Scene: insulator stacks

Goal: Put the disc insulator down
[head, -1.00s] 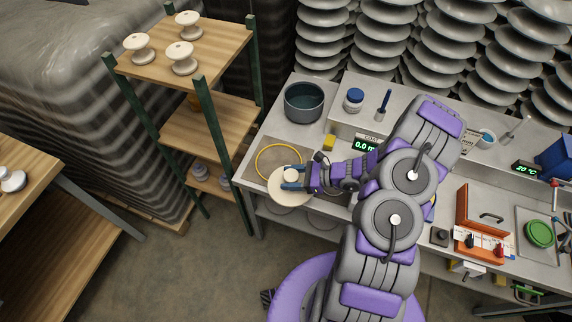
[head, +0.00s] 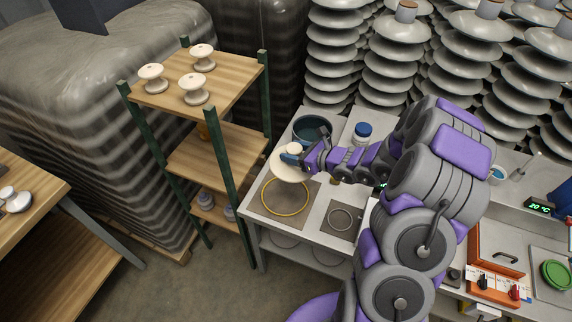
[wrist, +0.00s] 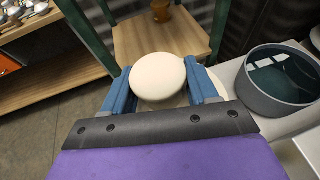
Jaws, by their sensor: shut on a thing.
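My gripper (head: 291,151) is shut on a cream disc insulator (head: 283,171), its blue fingers on either side of the cap. In the head view the disc overlaps the back edge of a yellow ring (head: 284,212) on a brown mat (head: 258,205) at the bench's left end. The disc appears to be above the bench; its exact height is hard to tell. In the wrist view the round cap of the insulator (wrist: 159,78) sits between the two fingers (wrist: 162,88), and the disc's rim is mostly hidden below.
A dark pot (head: 327,131) with liquid stands just behind the disc. A wooden shelf (head: 222,75) with white insulators stands left of the bench. A grey plate with a ring (head: 341,218) lies right of the mat.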

